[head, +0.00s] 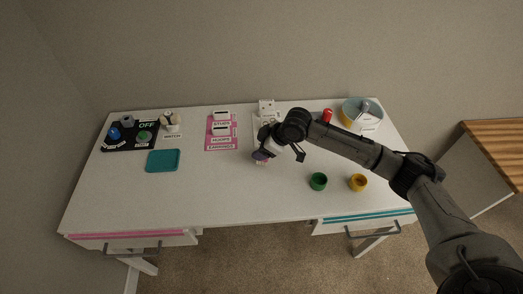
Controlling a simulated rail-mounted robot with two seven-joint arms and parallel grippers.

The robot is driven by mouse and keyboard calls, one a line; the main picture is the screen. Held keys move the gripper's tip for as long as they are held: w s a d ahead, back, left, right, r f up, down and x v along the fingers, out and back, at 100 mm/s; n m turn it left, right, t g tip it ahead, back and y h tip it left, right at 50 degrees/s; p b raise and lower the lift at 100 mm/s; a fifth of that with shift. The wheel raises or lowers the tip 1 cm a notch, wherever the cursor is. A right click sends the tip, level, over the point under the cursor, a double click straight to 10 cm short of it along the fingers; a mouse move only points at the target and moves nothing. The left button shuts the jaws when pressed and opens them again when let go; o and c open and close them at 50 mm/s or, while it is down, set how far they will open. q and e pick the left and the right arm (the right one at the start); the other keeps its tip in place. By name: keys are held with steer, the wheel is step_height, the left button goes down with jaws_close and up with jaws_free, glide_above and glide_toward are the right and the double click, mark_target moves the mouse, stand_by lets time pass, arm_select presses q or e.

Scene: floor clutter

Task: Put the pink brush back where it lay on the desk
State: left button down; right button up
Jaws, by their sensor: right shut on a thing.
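My right arm reaches in from the right, and its right gripper (261,154) is low over the middle of the desk. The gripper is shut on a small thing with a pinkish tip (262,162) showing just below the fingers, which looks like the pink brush. Most of it is hidden by the gripper, and I cannot tell whether it touches the desk (215,185). My left gripper is not in view.
A pink labelled board (222,145) lies left of the gripper. A teal mat (163,160) and a black control panel (130,145) are farther left. The front middle is clear.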

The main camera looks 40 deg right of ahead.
steer(key=shift+f, duration=0.9)
steer(key=o, duration=1.2)
steer(key=shift+f, duration=0.1)
steer(key=p+v, duration=0.2)
steer(key=v, duration=1)
